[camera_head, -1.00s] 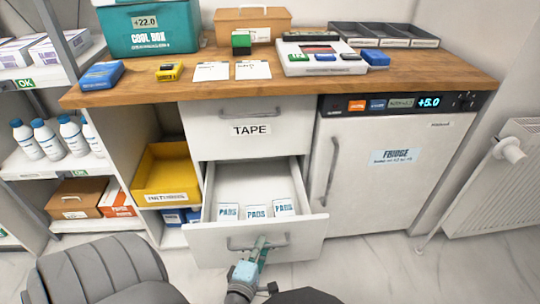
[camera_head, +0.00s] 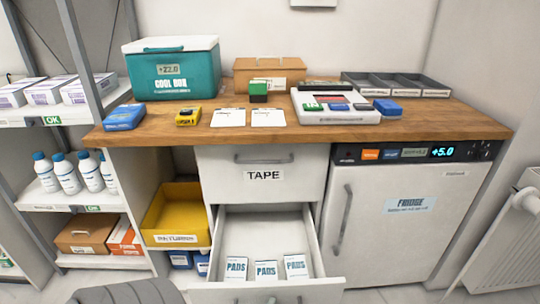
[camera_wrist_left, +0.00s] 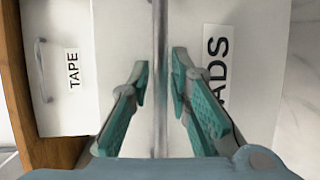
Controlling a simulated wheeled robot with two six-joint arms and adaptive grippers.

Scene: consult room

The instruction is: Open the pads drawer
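The pads drawer (camera_head: 262,235) stands pulled out below the shut tape drawer (camera_head: 265,174). White PADS packs (camera_head: 266,270) lie in its front part. Its front is cut off by the bottom edge of the head view. In the left wrist view, my left gripper (camera_wrist_left: 160,78) has its teal fingers apart, one on each side of a grey handle bar (camera_wrist_left: 160,40). Small gaps show between the fingers and the bar. The PADS label (camera_wrist_left: 216,70) is beside it, partly hidden by a finger. My right gripper is in neither view.
The fridge (camera_head: 395,220) stands right of the drawers, with a radiator (camera_head: 510,240) beyond. A yellow bin (camera_head: 178,215) is in the open shelf to the left. The wooden counter (camera_head: 300,135) above holds a cool box (camera_head: 172,75) and smaller items.

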